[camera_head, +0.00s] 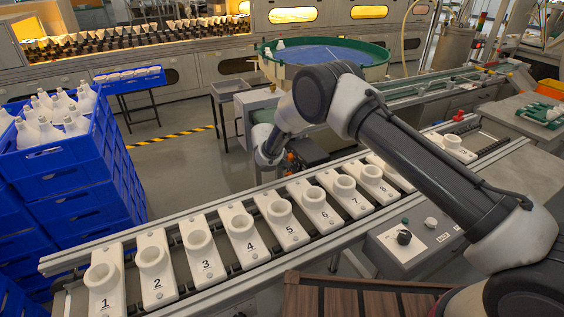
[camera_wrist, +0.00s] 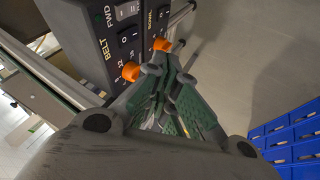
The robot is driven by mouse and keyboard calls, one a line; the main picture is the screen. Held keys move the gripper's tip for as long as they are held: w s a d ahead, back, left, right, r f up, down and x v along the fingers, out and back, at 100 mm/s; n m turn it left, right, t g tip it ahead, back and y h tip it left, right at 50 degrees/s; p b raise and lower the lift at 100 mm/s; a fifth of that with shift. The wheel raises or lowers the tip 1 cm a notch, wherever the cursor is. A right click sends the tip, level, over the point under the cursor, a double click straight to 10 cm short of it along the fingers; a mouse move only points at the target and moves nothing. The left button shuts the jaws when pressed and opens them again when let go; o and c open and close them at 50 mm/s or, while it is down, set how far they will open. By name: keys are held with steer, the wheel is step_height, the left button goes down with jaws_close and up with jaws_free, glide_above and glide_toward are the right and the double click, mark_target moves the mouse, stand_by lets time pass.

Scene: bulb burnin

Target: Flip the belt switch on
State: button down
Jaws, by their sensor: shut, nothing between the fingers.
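A dark control box (camera_wrist: 108,20) fills the upper left of the wrist view, tilted, with the printed words BELT and FWD. A black switch (camera_wrist: 126,38) marked O and I sits beside the BELT label; I cannot tell its position. An orange knob (camera_wrist: 130,71) is below it, and a second orange knob (camera_wrist: 161,44) is by the BOWL label. My gripper (camera_wrist: 158,68), with green-padded fingers, is shut and empty, its tips close to the knobs; contact cannot be told. The dark box (camera_head: 308,150) also shows in the head view beside my wrist; there my fingertips are not clear.
A conveyor (camera_head: 75,300) with numbered white holders (camera_head: 205,256) runs below my arm. Blue crates (camera_head: 75,180) with white bottles stand at left. A round green-rimmed bowl (camera_head: 375,64) stands behind. Blue bins (camera_wrist: 292,135) show at the wrist view's lower right.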

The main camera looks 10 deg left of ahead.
mark_target(299, 167)
steer(key=shift+w+d+f, duration=1.05)
steer(key=shift+w+f, duration=0.3)
steer(key=shift+w+d+f, duration=1.05)
steer(key=shift+w+f, duration=0.25)
steer(key=shift+w, duration=0.05)
steer(key=shift+d, duration=0.1)
steer(key=shift+w+d+f, duration=0.15)
